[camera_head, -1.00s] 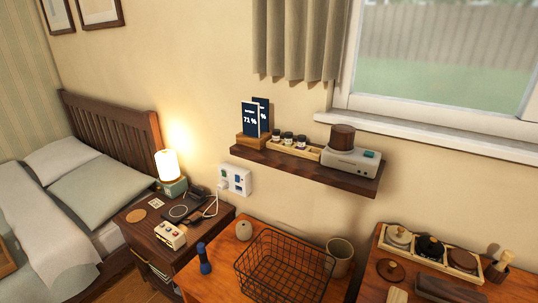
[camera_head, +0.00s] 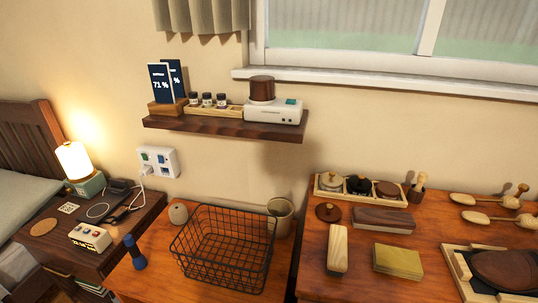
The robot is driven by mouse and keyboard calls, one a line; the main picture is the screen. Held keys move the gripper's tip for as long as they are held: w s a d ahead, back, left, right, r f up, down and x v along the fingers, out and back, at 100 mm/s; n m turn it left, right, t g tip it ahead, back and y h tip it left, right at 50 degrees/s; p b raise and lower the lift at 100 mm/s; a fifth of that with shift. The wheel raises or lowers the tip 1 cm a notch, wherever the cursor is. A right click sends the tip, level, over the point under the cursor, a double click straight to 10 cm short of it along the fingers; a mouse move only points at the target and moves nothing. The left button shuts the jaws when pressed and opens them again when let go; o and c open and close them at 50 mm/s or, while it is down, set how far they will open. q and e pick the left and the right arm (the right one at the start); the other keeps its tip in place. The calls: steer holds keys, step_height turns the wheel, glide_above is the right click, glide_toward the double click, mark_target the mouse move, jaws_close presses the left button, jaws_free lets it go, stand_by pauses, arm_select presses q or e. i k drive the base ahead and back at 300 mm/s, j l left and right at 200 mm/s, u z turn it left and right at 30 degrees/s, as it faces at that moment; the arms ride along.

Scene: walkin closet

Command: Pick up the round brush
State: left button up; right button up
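A small round brown piece with a knob on top (camera_head: 328,212) lies on the right-hand wooden table, in front of a wooden tray of round tins; it may be the round brush, but it is too small to be sure. A small holder with a light wooden-handled tool standing in it (camera_head: 417,188) is at the right end of that tray. A long pale wooden brush-like block (camera_head: 338,248) lies nearer the front. Neither of my grippers shows in the head view.
The tin tray (camera_head: 345,192) stands by the wall. A dark brown block (camera_head: 383,219), a yellowish block (camera_head: 398,260), wooden shoe trees (camera_head: 490,201) and a framed tray with a brown item (camera_head: 455,262) share the table. A wire basket (camera_head: 225,250) and cup (camera_head: 281,215) stand left. A shelf (camera_head: 225,127) juts above.

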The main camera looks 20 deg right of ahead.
mark_target(423, 177)
steer(key=z, duration=1.7)
